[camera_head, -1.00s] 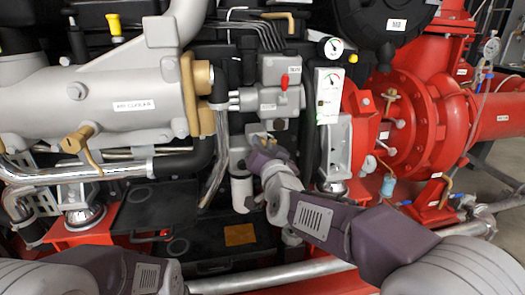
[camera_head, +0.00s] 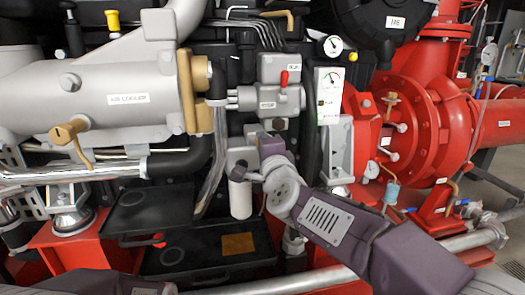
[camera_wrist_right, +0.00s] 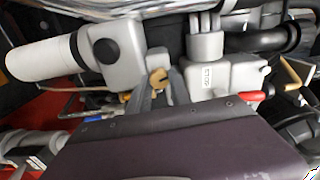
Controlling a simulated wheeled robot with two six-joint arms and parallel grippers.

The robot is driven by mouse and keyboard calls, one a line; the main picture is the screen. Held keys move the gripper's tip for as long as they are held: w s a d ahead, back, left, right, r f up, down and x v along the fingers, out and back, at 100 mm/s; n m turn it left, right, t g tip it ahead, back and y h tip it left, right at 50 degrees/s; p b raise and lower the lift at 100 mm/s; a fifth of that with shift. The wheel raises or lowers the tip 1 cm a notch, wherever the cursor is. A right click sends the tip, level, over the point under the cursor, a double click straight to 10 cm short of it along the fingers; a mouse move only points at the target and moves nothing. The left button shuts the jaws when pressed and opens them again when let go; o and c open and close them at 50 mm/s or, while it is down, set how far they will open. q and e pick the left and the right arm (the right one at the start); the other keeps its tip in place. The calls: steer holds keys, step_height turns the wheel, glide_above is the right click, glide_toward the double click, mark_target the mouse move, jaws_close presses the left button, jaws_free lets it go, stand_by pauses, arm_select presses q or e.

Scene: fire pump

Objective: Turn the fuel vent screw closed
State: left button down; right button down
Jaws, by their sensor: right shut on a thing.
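The fuel vent screw, a small brass piece (camera_wrist_right: 157,77), shows in the right wrist view beside the grey filter head (camera_wrist_right: 112,45). My right gripper (camera_wrist_right: 161,88) is shut on it, with a grey finger on each side. In the head view my right gripper (camera_head: 262,138) reaches in beside the grey housing above the white filter cylinder (camera_head: 240,196). The screw is hidden there behind the gripper, and its angle cannot be read. My left gripper is out of view; only a bit of my left arm shows at the bottom left.
A grey block with a red lever (camera_head: 284,80) sits just above the right gripper. The red pump (camera_head: 430,115) stands at right and the air cooler (camera_head: 110,95) at left. Steel pipes (camera_head: 212,160) run close left of the filter. A black tray (camera_head: 205,255) lies below.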

steer(key=shift+f+m+b, duration=0.15)
steer(key=shift+m+b, duration=0.6)
steer(key=shift+m, duration=1.05)
steer(key=c, duration=1.2)
jaws_free()
steer(key=s, duration=0.3)
steer(key=s+d+p, duration=0.1)
steer(key=s, duration=0.2)
steer(key=s+p, duration=0.1)
steer(key=s, duration=0.2)
steer(key=shift+d, duration=0.35)
